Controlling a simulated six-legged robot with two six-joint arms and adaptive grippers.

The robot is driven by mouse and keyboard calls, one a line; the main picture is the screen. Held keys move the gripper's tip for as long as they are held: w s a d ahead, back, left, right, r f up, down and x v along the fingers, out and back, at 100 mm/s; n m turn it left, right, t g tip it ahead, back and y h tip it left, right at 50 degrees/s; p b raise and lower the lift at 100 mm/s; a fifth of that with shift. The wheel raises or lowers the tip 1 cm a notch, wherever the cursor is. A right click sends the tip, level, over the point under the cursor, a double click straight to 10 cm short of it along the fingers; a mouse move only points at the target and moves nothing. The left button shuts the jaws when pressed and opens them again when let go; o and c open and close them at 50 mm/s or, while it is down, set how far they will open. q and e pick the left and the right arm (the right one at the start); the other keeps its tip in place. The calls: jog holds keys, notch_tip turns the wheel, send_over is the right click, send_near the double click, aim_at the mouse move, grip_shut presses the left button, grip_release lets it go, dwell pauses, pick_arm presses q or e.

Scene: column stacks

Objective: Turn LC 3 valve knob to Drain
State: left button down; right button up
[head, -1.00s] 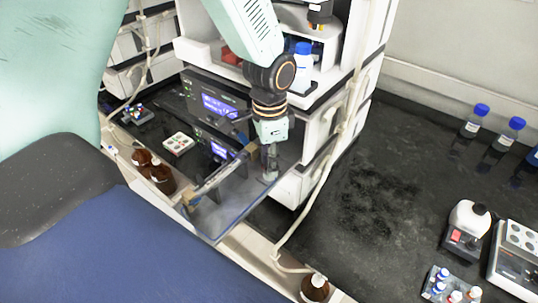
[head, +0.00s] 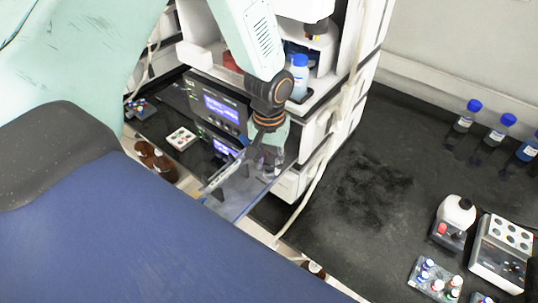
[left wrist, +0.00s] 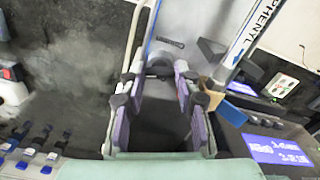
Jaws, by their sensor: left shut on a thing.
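My left gripper (head: 266,168) reaches down in front of the instrument stack, beside a clear panel (head: 232,208). In the left wrist view, the left gripper (left wrist: 160,80) has its two purple-padded fingers around a dark rounded part, which I take for the valve knob (left wrist: 159,68). The fingers hide most of the knob, and I cannot read its position marks. A column labelled PHENYL (left wrist: 250,32) runs diagonally to the right of the fingers. My right gripper is not in view.
A lit display (head: 222,107) is on the stack left of my gripper. Brown bottles (head: 153,160) stand at its lower left. Blue-capped bottles (head: 498,132) and a vial rack (head: 436,280) are on the right. The black bench between is mostly clear.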

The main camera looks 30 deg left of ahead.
aim_at(269, 165)
pick_arm(q)
jog(key=n, duration=0.1)
jog(key=n+p, duration=0.1)
jog(key=n, duration=0.1)
jog(key=shift+w+r, duration=0.2)
jog(key=shift+w+n+p, duration=0.1)
jog(key=shift+n+p, duration=0.3)
jog(key=shift+n, duration=0.6)
jog(key=c, duration=1.4)
grip_release()
jog(key=o, duration=0.4)
jog(key=shift+s+f, duration=0.15)
jog(key=shift+s, duration=0.1)
jog(key=shift+o, duration=0.2)
jog(key=shift+w+r, duration=0.1)
jog(key=shift+r, duration=0.35)
notch_tip(269, 165, up, 11)
